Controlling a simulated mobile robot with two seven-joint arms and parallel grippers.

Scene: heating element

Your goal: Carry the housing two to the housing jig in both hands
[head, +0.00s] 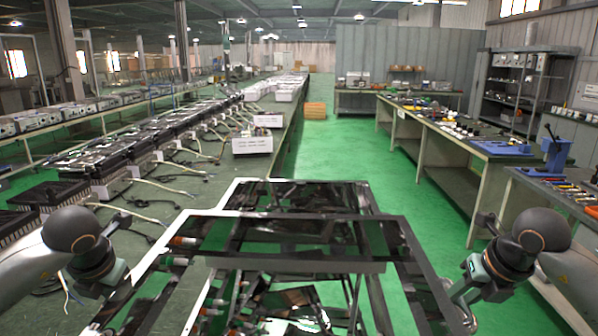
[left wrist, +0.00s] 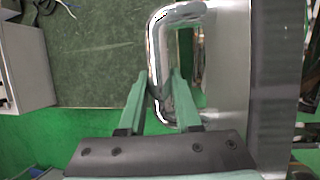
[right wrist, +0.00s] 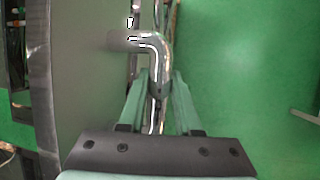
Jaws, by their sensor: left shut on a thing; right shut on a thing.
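Housing two (head: 295,264) is a large, dark, open frame with glossy parts and a pale left edge, filling the lower middle of the head view. My left gripper (left wrist: 158,88) is shut on a chrome bar handle (left wrist: 160,40) on the housing's left side. My right gripper (right wrist: 160,85) is shut on a matching chrome handle (right wrist: 155,50) on its right side. The housing's pale grey side wall shows in the left wrist view (left wrist: 228,80) and in the right wrist view (right wrist: 85,80). I cannot pick out the housing jig.
A long bench (head: 300,100) with several dark units and cables runs along the left, close to my left gripper. A workbench (head: 440,135) with tools and a blue press (head: 556,150) stand at the right. Green floor (head: 345,150) between them is clear.

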